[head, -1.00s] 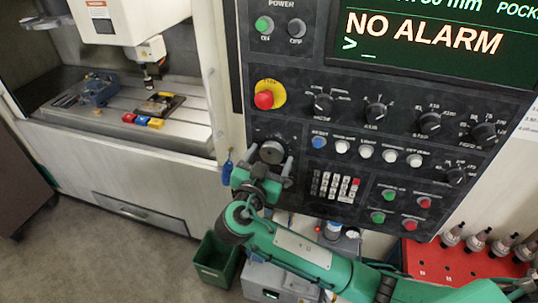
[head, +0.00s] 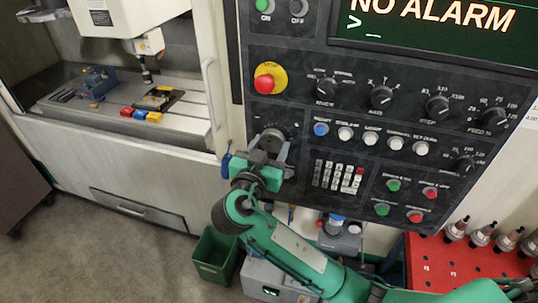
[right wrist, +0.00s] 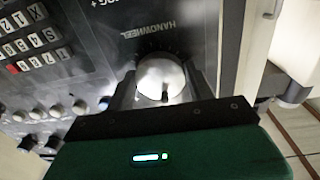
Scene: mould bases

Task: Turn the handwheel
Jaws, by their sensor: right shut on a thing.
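The handwheel (head: 272,141) is a round grey knob at the lower left of the black control panel (head: 300,100). In the right wrist view the handwheel (right wrist: 160,80) shows as a pale disc with a small dark peg near its lower edge, below the printed word HANDWHEEL. My right gripper (head: 268,153) is at the handwheel, with one dark finger on each side. In the right wrist view my right gripper (right wrist: 160,88) is shut on the handwheel. Part of the wheel's rim is hidden by the fingers. My left gripper is not in view.
A red emergency button (head: 264,84), several selector knobs and a keypad (head: 338,176) sit close by on the panel. A machine door handle (head: 211,95) stands left. A green bin (head: 215,255) is on the floor below. A red tool rack (head: 440,262) is lower right.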

